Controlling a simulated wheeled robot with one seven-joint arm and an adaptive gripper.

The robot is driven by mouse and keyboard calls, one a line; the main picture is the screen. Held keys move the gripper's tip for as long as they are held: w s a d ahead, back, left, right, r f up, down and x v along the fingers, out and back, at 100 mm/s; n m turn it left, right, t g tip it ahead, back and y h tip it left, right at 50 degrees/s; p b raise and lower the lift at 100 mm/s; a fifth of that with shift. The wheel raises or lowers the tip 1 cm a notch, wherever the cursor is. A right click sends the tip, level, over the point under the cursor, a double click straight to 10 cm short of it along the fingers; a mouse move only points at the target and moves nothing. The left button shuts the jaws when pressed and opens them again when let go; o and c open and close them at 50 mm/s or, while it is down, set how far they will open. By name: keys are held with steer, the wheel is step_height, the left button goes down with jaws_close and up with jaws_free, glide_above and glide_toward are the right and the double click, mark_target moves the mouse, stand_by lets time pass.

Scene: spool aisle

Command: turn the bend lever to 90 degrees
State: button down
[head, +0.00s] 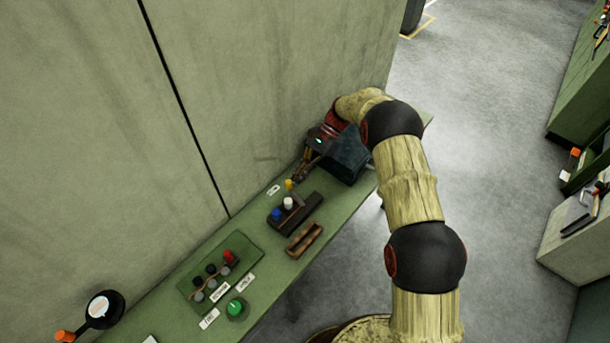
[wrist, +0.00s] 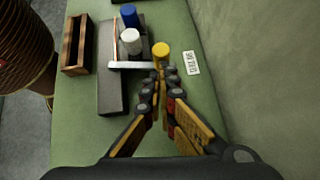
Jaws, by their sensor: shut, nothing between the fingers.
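The bending device has a dark base block (wrist: 112,95) on the green bench, with a blue cylinder (wrist: 129,16) and a white cylinder (wrist: 131,40) on top. A pale grey bar (wrist: 128,65), which looks like the bend lever, lies across the block near the white cylinder. A yellow knob (wrist: 161,50) stands at its right end; how it joins the bar is unclear. My gripper (wrist: 164,72) is shut and empty, its tips right by the knob and bar end; I cannot tell if they touch. In the head view the knob (head: 289,184) shows beside my gripper (head: 299,178).
A small wooden tray (head: 304,240) lies beside the device. A white label (wrist: 190,63) lies right of the knob, near the wall. A button panel (head: 240,245), a green button (head: 237,307) and a dark round pan (head: 103,310) are further along the bench.

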steer(key=shift+s+a, duration=0.1)
steer(key=shift+a, duration=0.4)
stand_by(0.4)
